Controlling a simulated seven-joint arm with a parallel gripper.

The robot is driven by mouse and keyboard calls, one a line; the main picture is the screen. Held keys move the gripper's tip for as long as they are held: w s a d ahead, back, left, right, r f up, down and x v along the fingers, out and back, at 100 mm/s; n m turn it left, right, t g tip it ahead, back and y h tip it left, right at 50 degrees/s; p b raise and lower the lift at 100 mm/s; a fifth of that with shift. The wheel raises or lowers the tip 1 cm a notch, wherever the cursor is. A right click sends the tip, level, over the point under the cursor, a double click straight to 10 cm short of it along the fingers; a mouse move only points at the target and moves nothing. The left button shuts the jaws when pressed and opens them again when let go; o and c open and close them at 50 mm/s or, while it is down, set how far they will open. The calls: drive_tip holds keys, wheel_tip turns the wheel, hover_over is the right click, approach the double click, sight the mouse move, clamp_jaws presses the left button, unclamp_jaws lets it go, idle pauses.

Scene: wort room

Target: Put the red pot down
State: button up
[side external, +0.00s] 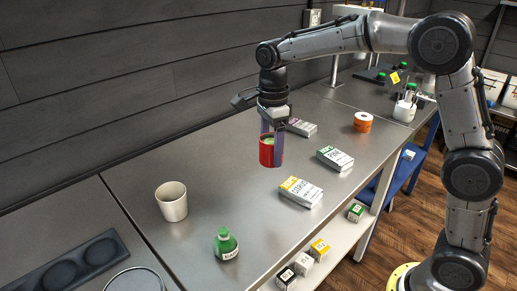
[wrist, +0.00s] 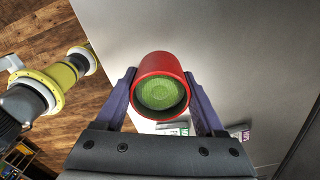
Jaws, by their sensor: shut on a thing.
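The red pot (side external: 266,152) has a green inside and hangs upright between the purple fingers of my gripper (side external: 272,148). It appears to be held above the grey metal table (side external: 215,165); the exact gap beneath it is hard to tell. In the wrist view the red pot (wrist: 161,86) sits between the two fingers of my gripper (wrist: 163,92), its open top with green contents facing the camera. The gripper is shut on the pot.
A white cup (side external: 171,201) and green bottle (side external: 226,244) stand at the front left. Flat boxes lie nearby: one yellow-and-white (side external: 301,192), one green-and-white (side external: 335,158), one behind the gripper (side external: 301,127). An orange roll (side external: 363,121) stands farther back. Table between cup and pot is clear.

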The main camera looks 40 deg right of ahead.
drive_tip(key=shift+s+r+n, duration=0.2)
drive_tip(key=shift+s+n, duration=0.1)
drive_tip(key=shift+s, duration=0.1)
drive_tip(key=shift+r+n, duration=0.1)
drive_tip(key=shift+n, duration=0.5)
drive_tip(key=d+n, duration=0.2)
drive_tip(key=d, duration=1.1)
drive_tip(key=w+d+f, duration=0.1)
drive_tip(key=w+f, duration=0.2)
drive_tip(key=w, duration=0.1)
drive_tip(key=w+d+f, duration=0.1)
drive_tip(key=w+f, duration=0.1)
drive_tip(key=w, duration=0.2)
drive_tip(key=w+d+f, duration=0.1)
drive_tip(key=w+f, duration=0.2)
drive_tip(key=w, duration=0.2)
drive_tip(key=shift+d+f, duration=0.3)
drive_tip(key=shift+f, duration=0.05)
drive_tip(key=shift+w+d+f, duration=0.1)
drive_tip(key=shift+w+f, duration=0.35)
drive_tip(key=shift+f, duration=1.65)
drive_tip(key=shift+f, duration=0.15)
